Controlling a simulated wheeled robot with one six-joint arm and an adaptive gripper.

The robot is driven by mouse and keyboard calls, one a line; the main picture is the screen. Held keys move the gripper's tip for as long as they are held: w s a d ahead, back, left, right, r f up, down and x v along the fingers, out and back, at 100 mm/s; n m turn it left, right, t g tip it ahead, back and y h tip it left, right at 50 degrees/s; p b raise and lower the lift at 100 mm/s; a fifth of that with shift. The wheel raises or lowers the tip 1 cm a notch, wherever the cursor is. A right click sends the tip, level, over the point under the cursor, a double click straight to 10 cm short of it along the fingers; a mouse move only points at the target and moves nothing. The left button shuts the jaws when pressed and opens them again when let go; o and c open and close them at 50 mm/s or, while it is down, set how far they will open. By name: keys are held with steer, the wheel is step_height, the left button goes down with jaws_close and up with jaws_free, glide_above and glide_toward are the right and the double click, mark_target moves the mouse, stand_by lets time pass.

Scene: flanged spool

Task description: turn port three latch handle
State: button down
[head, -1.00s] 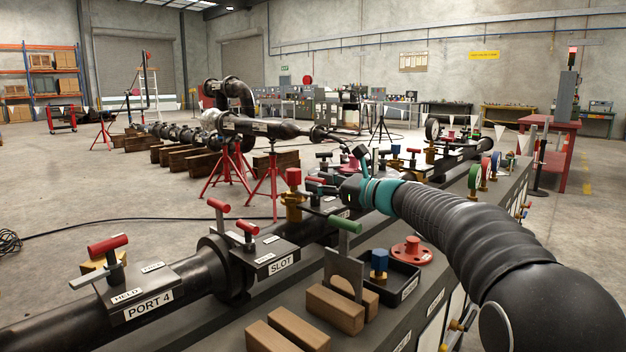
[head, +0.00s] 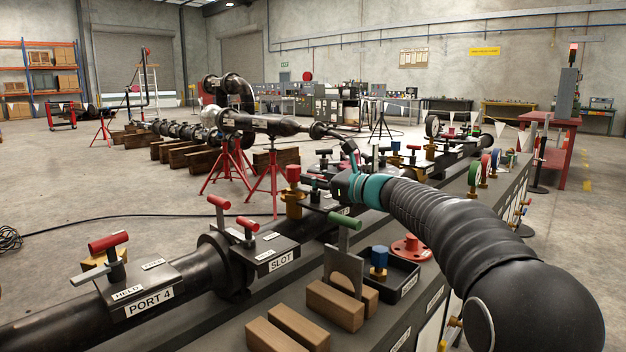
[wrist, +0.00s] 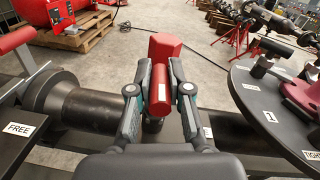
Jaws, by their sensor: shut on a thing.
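In the wrist view my gripper (wrist: 160,74) is shut on a red bar handle (wrist: 158,90), one finger along each side. A red block (wrist: 165,46) stands just beyond the fingertips. In the head view my gripper (head: 316,184) is at the pipe beside a red-topped brass fitting (head: 293,190), and the held handle is mostly hidden by the gripper. No port three label can be read, so I cannot confirm which port this handle belongs to.
A plate marked FREE (wrist: 16,130) lies left of the gripper and a dark round plate (wrist: 275,105) lies right. In the head view, the PORT 4 latch (head: 112,262), SLOT plate (head: 268,252), wooden blocks (head: 335,305) and a black tray (head: 400,280) are nearer.

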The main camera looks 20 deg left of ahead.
steer(key=shift+m+t+h+b, duration=0.3)
steer(key=shift+m+t+b, duration=0.2)
steer(key=shift+t, duration=0.2)
steer(key=c, duration=1.1)
jaws_free()
steer(key=v, duration=1.2)
